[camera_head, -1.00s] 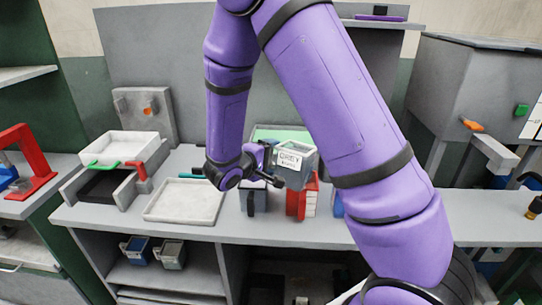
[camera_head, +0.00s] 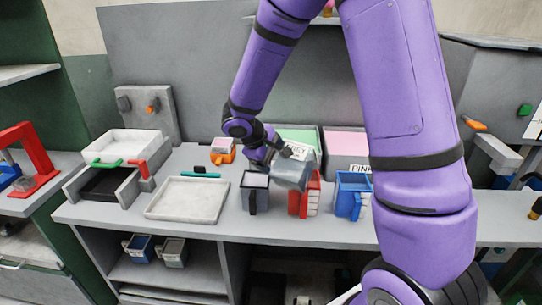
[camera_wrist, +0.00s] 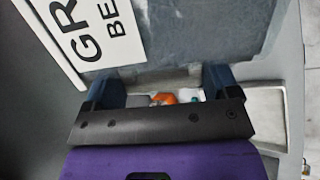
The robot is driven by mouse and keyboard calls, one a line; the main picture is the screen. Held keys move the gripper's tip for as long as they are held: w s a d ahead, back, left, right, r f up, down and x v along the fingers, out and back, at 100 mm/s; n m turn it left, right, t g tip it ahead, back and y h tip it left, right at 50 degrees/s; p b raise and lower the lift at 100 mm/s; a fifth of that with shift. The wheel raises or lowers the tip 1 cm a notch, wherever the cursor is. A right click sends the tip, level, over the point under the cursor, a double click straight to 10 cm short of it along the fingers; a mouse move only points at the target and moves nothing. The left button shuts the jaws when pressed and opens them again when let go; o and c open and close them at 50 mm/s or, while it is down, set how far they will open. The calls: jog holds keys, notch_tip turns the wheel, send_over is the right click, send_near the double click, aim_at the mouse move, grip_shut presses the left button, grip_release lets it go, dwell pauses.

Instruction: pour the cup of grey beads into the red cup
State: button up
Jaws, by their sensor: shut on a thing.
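The cup of grey beads (camera_head: 293,174) is a grey square cup with a white label. My gripper (camera_head: 274,147) is shut on it from the upper left. The cup is tilted, over or just in front of the red cup (camera_head: 304,200), which stands on the bench and is partly covered by it. In the wrist view the two fingers (camera_wrist: 163,86) grip the grey cup's wall (camera_wrist: 190,35), with its label at the upper left. The beads are not visible, and I cannot tell whether any are falling.
A dark grey cup (camera_head: 254,193) stands left of the red cup and a blue cup (camera_head: 352,194) stands right. Behind are a green-topped bin (camera_head: 301,134) and a pink-topped bin (camera_head: 346,142). An empty-looking white tray (camera_head: 187,200) lies left.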

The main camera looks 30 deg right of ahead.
jog(key=shift+w+d+f+g+y, duration=0.1)
jog(key=shift+d+f+g+y, duration=0.15)
jog(key=shift+g+y, duration=0.35)
jog(key=shift+w+d+f+g+y, duration=0.2)
jog(key=shift+f+g+y, duration=0.1)
jog(key=shift+y, duration=0.5)
jog(key=shift+w+d+f+g+y, duration=0.1)
jog(key=shift+d+f+g+y, duration=0.2)
jog(key=shift+y, duration=0.4)
jog(key=shift+f+n+g+y, duration=0.2)
jog(key=shift+n+g+y, duration=0.1)
jog(key=shift+w+d+g+y, duration=0.35)
jog(key=shift+d+g+y, duration=0.15)
jog(key=shift+y, duration=0.5)
jog(key=shift+w+d+r+g+y, duration=0.1)
jog(key=shift+d+r+g+y, duration=0.05)
jog(key=shift+g+y, duration=0.2)
